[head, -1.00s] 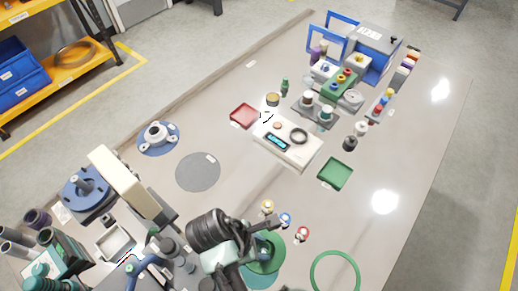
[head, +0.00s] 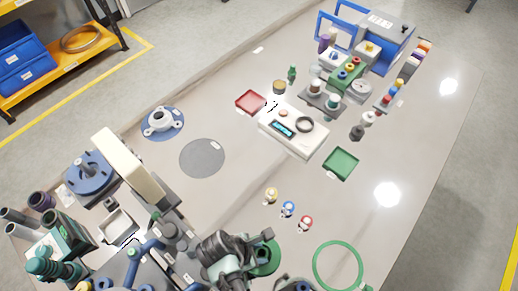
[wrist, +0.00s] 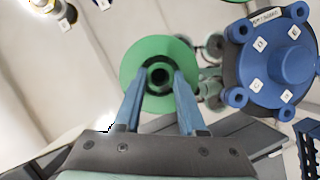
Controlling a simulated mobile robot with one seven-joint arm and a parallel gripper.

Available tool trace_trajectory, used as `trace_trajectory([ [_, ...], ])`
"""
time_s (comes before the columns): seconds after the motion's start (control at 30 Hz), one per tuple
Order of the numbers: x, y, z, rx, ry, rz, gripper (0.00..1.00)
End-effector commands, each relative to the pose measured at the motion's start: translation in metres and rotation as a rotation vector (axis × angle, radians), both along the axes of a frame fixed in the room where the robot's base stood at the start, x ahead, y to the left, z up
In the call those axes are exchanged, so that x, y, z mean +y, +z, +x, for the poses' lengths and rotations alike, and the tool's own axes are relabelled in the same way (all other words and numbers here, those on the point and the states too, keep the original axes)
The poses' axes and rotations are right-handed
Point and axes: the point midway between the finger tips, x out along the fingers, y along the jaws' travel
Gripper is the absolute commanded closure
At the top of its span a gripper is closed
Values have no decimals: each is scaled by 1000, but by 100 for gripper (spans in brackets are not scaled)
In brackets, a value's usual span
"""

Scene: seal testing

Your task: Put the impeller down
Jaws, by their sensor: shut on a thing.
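The impeller appears as a green disc (wrist: 160,62) with a dark bore at its middle in the wrist view. My gripper (wrist: 159,84) has its two blue fingers on either side of its hub and is shut on it. In the head view the green impeller (head: 267,261) shows at the bottom, partly hidden by my gripper and arm. I cannot tell whether its underside touches anything.
A blue casing (wrist: 280,62) is right of the impeller in the wrist view. Three small capped items, one a blue one (head: 288,209), stand beyond my gripper. A green ring (head: 338,265) lies to the right.

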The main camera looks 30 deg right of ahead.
Motion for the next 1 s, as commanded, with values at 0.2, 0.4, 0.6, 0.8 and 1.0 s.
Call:
trace_trajectory([
  [0.2, 0, 1, 1, -3, 0, -2, 100],
  [0.4, 0, -3, 0, -1, 0, 0, 49],
  [0.6, 0, -3, 0, -1, 0, 0, 30],
  [0.8, 0, -2, 0, -1, 0, 0, 30],
  [1.0, 7, 18, 3, -5, 2, -1, 30],
])
